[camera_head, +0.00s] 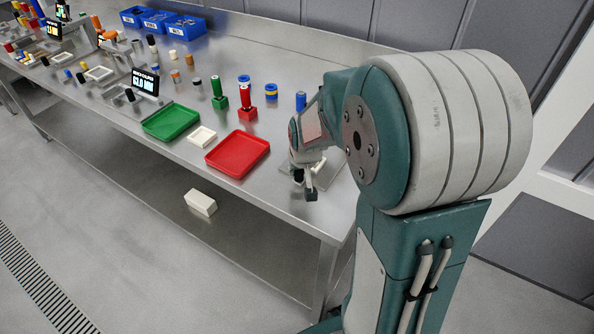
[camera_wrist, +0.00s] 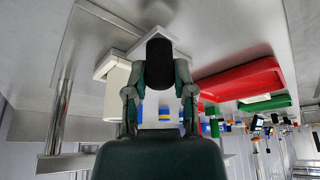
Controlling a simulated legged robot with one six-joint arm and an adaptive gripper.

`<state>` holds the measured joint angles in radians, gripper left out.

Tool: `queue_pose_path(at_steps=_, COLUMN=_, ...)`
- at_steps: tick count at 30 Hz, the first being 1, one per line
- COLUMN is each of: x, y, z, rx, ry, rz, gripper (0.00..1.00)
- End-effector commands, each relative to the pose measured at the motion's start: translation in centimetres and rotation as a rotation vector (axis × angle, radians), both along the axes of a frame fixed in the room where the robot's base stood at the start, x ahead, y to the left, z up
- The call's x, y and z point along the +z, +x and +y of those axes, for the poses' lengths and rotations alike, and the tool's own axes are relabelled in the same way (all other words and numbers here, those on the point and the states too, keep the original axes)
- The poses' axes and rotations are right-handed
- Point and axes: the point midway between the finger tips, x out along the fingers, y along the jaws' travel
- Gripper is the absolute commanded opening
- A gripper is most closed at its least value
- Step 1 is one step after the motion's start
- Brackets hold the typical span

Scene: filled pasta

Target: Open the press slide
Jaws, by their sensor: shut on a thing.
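My gripper (camera_head: 303,182) is low over the right end of the steel table. In the wrist view my gripper (camera_wrist: 160,72) has its two dark green fingers on either side of a black rounded handle (camera_wrist: 159,60), shut on it. The handle sits against a pale plate (camera_wrist: 135,27) and beside a cream block (camera_wrist: 116,82), which seem to be parts of the press. My arm hides most of the press in the head view, where only part of its grey base plate (camera_head: 328,174) shows. I cannot tell how far the slide is open.
Blue bins (camera_head: 184,27) are at the far back.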

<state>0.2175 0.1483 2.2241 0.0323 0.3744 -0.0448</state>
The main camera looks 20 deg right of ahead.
Motion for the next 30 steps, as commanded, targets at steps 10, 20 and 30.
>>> queue_pose_path(at_steps=10, x=0.0, y=-0.1, z=0.3, rx=0.000, ry=-0.005, rz=0.004, gripper=0.67)
queue_pose_path(at_steps=20, x=0.8, y=-0.4, z=0.3, rx=-0.001, ry=-0.004, rz=0.002, gripper=0.67)
queue_pose_path(at_steps=30, x=6.6, y=-2.7, z=1.1, rx=0.000, ry=-0.007, rz=-0.002, gripper=0.67)
